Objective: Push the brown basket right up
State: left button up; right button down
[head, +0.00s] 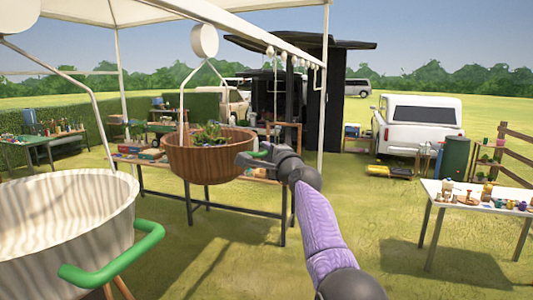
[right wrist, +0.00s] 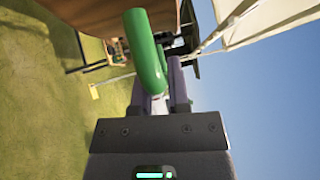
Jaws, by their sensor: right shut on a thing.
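The brown basket (head: 208,165) is a round wooden-slat tub with green plants (head: 212,135) in it. It hangs by thin pale lines from a white round fixture (head: 204,40) in the head view. A green handle sticks out on its right side. My right gripper (head: 252,156) is at that side, shut on the green handle (right wrist: 146,50). The right wrist view shows the handle between the fingers (right wrist: 160,88), with part of the brown basket (right wrist: 75,18) at the top. My left gripper is not in view.
A pale basket (head: 65,225) with a green handle (head: 115,255) fills the lower left. A table (head: 265,180) stands behind the brown basket. A white table (head: 460,205) with small items is at the right. Grass between is clear. Canopy posts stand nearby.

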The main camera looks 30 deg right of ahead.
jog(key=shift+r, duration=0.45)
jog(key=c, duration=1)
grip_release()
jog(key=o, duration=0.4)
jog(key=shift+f, duration=0.1)
jog(key=shift+f, duration=0.1)
jog(key=shift+s+a+f, duration=0.1)
jog(key=shift+s+f, duration=0.05)
jog(key=shift+s, duration=0.35)
jog(key=s+b, duration=0.1)
jog(key=s, duration=0.2)
jog(key=s+b, duration=0.1)
jog(key=s, duration=0.1)
jog(key=s+f+b, duration=0.1)
jog(key=s, duration=0.2)
jog(key=shift+s+a, duration=0.35)
